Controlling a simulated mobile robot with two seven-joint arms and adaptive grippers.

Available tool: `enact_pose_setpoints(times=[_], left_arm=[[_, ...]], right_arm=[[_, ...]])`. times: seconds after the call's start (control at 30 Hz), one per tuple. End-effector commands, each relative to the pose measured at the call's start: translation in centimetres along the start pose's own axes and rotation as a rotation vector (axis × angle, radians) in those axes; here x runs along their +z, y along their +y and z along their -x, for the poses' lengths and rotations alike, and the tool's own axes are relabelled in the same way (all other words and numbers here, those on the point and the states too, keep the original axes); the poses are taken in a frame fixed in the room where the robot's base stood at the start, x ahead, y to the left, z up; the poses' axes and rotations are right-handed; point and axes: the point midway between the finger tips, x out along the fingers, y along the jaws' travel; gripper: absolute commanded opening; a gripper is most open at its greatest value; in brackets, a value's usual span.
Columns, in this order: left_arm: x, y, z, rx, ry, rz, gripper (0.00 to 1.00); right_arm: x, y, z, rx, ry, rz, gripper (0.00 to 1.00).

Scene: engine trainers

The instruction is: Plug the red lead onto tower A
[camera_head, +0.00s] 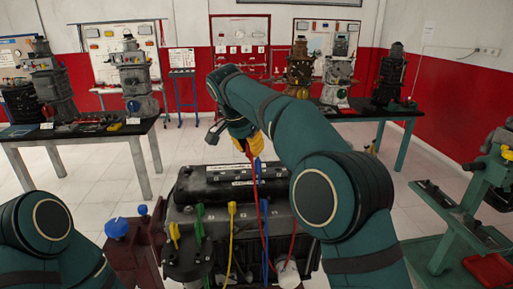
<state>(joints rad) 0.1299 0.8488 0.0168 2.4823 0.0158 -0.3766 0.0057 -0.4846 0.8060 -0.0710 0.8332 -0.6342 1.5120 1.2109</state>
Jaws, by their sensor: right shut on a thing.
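My right gripper (248,145), with yellow-orange parts, is above the back of the dark engine block (195,187), partly hidden by my own arm. It is shut on the red lead (257,200), whose cable runs down from it across the front of the block. A blue lead (264,212), a yellow lead (232,210) and a green lead (199,222) hang at the block's front. I cannot tell which thing is tower A; no label is readable. My left arm shows at the lower left, but its gripper is out of view.
Engine units stand on the left table (75,133) and on the right back table (365,108). A green stand (468,215) is at the right. A dark red unit with a blue cap (117,228) stands left of the block. Tiled floor lies open between block and tables.

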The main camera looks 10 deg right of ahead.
Motion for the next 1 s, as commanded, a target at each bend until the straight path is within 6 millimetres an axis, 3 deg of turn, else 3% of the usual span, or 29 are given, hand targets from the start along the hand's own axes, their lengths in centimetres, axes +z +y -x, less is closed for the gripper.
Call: enact_pose_setpoints(times=[1.0], left_arm=[[0.8,-0.8,-2.1,0.001,-0.015,-0.005,0.88]], right_arm=[[8.5,-1.0,3.5,0.0,0.0,0.001,0.0]])
